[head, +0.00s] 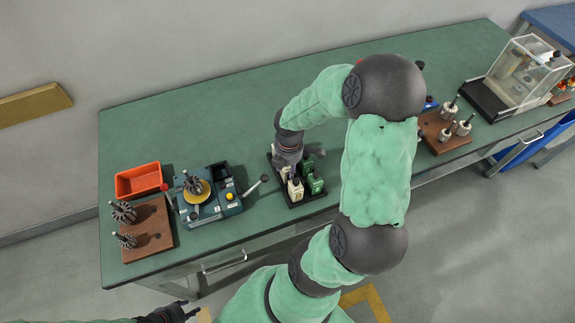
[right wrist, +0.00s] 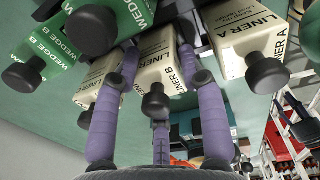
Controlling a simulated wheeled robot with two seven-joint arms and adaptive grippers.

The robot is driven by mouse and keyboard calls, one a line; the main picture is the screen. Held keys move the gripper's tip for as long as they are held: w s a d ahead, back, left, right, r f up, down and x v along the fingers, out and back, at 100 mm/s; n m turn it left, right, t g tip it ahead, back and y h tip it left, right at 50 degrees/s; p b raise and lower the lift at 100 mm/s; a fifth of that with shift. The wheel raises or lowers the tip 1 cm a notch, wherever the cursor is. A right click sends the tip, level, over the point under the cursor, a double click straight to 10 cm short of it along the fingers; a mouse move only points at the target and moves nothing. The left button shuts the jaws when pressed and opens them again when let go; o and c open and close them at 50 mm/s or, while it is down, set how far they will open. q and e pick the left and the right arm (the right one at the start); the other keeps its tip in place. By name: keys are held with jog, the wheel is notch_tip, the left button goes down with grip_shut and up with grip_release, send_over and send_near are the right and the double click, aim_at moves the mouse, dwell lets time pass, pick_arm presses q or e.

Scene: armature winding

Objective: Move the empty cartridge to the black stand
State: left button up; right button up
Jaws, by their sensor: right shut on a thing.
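My right gripper (right wrist: 160,68) is shut on a cream cartridge marked LINER B (right wrist: 165,55), with purple fingers on both sides of it. In the head view the right gripper (head: 287,158) is over the back of a black stand (head: 305,200) that holds cream and green cartridges. A cream LINER A cartridge (right wrist: 245,40) is beside the held one, and a green WEDGE B cartridge (right wrist: 115,18) is on the other side. I cannot tell which cartridge is empty. My left gripper (head: 172,313) is at the bottom edge of the head view, partly cut off; its jaws are unclear.
A blue winding device (head: 208,203) with a lever stands left of the black stand. An orange bin (head: 138,180) and a wooden board (head: 150,240) with metal parts are further left. Another wooden board (head: 433,128) and a clear box (head: 525,70) are at right. The table's back is clear.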

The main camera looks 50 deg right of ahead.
jog(key=o, duration=1.3)
jog(key=shift+r+p, duration=2.25)
jog(key=shift+r, duration=0.05)
notch_tip(320, 180, up, 12)
jog(key=shift+s+a, duration=0.2)
jog(key=shift+s, duration=0.1)
